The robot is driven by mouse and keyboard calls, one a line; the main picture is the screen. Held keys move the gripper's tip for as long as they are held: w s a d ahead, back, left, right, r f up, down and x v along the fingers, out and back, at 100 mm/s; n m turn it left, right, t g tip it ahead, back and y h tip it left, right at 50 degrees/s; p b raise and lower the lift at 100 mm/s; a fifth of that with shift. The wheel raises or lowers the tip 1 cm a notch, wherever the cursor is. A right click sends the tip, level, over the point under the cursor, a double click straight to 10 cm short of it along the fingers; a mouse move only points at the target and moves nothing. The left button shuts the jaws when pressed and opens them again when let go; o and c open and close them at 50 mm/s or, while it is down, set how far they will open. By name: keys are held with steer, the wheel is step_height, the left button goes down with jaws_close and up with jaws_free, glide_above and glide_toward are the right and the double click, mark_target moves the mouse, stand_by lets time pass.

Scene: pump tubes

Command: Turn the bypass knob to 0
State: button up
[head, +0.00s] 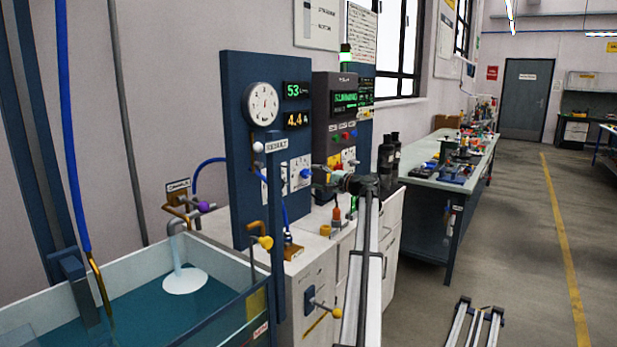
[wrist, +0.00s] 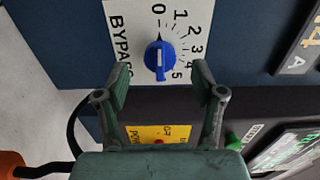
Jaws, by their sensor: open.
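The blue bypass knob (wrist: 158,62) sits on a white dial plate marked BYPASS, with numbers from 0 to 5. Its raised ridge lies roughly along the line toward the 0, and a small mark shows at its 0-side end; the exact setting is hard to read. In the head view the knob (head: 305,173) is on the blue panel. My gripper (wrist: 160,78) is open, its two fingers apart with the knob between and just beyond their tips. No contact shows.
A dark control box (head: 340,125) with a green display and buttons adjoins the panel. A yellow plate (wrist: 157,135) with a red spot lies behind the fingers. A round gauge (head: 262,104) is upper left. A water tank (head: 130,300) stands at lower left.

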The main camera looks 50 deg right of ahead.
steer(key=s, duration=0.6)
steer(key=shift+s, duration=0.35)
steer(key=shift+d, duration=0.1)
